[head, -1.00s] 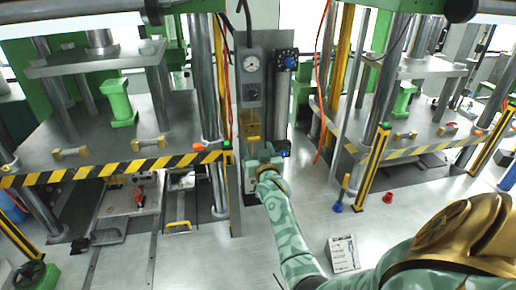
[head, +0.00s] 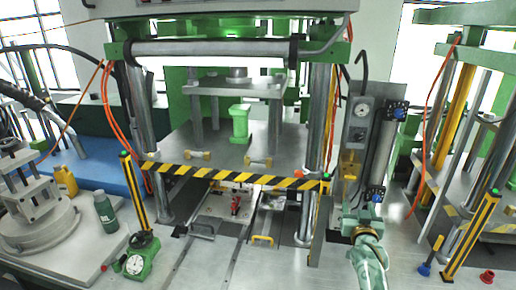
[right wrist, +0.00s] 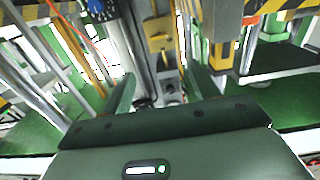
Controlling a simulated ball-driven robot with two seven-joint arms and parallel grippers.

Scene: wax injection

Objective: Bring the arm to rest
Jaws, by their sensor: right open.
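My right gripper (head: 364,210) is in front of the lower part of the grey control column with a round gauge (head: 361,110). My green patterned forearm comes up from the bottom edge. In the right wrist view the two green fingers (right wrist: 163,88) stand wide apart with nothing held between them. A yellow block on the column (right wrist: 157,36) shows beyond the fingers, and it also shows above the gripper in the head view (head: 349,164). I cannot tell the exact gap to the column. My left gripper is not in view.
A press with a striped yellow-black bar (head: 235,178) stands left of the column, and a green block (head: 238,124) is on its plate. Another press frame (head: 470,130) stands at right. A dial gauge on a green base (head: 139,258) and a green bottle (head: 106,212) are at left.

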